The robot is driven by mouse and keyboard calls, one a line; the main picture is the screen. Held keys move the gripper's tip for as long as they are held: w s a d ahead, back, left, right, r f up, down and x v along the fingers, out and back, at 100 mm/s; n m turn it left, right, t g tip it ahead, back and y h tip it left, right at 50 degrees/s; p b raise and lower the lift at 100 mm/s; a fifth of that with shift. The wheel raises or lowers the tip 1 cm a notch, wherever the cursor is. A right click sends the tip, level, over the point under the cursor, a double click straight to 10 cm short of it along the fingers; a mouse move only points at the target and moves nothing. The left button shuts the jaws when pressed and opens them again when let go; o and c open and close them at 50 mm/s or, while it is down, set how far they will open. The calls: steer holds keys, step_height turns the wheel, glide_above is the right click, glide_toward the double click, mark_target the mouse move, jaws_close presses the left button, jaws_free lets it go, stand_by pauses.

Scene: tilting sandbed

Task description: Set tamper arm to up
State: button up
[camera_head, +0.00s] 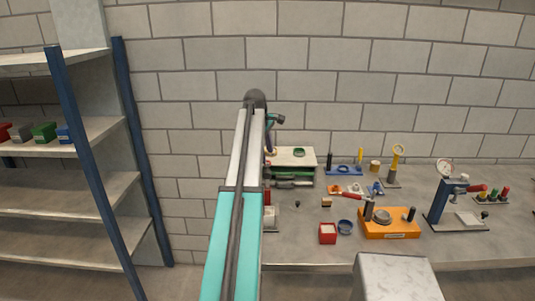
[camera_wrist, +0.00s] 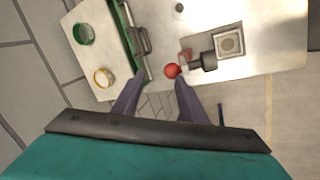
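A small device with a red ball knob (camera_wrist: 171,71), a dark cylinder (camera_wrist: 203,62) and a pale square plate with a round centre (camera_wrist: 229,44) lies below my gripper in the wrist view. It looks like the tamper and its arm, but I cannot tell for sure or read its angle. In the head view a device with a red part (camera_head: 268,197) and pale base is partly hidden behind my arm. My gripper (camera_wrist: 158,80) has its two purple fingers spread apart with nothing between them. The knob shows beside the right fingertip; contact cannot be told.
A drawer cabinet (camera_head: 305,162) with a green ring (camera_head: 299,152) on top stands beside my gripper. A yellow ring (camera_wrist: 103,77) shows there too. An orange base (camera_head: 390,229), red box (camera_head: 327,233) and press (camera_head: 443,203) stand farther right. Blue-posted shelves (camera_head: 82,160) are at left.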

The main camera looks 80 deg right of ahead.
steer(key=b+v, duration=0.3)
steer(key=v, duration=1)
steer(key=shift+r+b, duration=0.3)
steer(key=shift+b, duration=0.05)
steer(key=shift+s, duration=0.1)
steer(key=shift+c, duration=0.2)
